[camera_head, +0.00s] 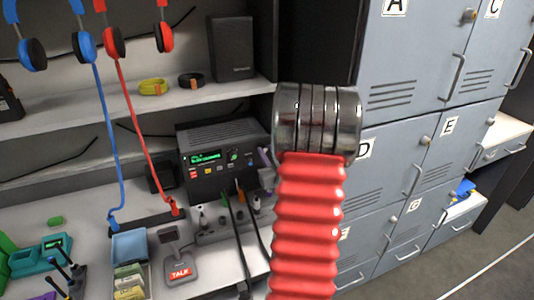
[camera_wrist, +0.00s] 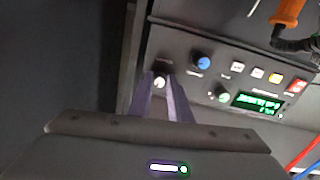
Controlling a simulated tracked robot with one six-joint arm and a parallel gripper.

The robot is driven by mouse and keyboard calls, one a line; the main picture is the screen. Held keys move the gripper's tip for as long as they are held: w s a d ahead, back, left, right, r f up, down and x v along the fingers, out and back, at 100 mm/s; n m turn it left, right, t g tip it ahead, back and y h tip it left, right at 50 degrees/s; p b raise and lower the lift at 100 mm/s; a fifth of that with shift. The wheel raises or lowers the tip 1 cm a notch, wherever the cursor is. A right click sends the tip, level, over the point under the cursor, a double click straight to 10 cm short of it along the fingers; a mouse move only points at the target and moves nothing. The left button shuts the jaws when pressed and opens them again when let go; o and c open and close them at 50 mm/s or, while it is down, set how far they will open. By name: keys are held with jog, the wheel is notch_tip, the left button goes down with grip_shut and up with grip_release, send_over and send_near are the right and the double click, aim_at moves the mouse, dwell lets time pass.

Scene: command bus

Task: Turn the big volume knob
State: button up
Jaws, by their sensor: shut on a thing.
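The dark radio unit (camera_head: 215,178) stands on the desk under the shelf in the head view, with a lit green display and several buttons. In the wrist view its front panel (camera_wrist: 238,52) appears upside down. The big volume knob (camera_wrist: 160,82) is at the end of the panel in the wrist view, a dark knob with a pale face, partly covered by my fingers. My gripper (camera_wrist: 161,77) has its two purple fingers on either side of it, shut on it. In the head view my red arm hides most of the gripper; a bit of purple finger (camera_head: 265,157) shows at the radio's right side.
A smaller blue knob (camera_wrist: 203,63) and a green-lit knob (camera_wrist: 220,94) sit close to my fingers. Black cables hang in front of the radio. A TALK microphone base (camera_head: 179,269) and a blue tray (camera_head: 129,247) stand on the desk. Grey lockers (camera_head: 401,130) are at the right.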

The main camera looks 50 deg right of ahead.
jog(key=shift+n, duration=0.3)
grip_shut()
jog(key=shift+f+n, duration=0.1)
jog(key=shift+n, duration=1.2)
jog(key=o, duration=0.8)
grip_release()
jog(key=shift+s+a, duration=0.1)
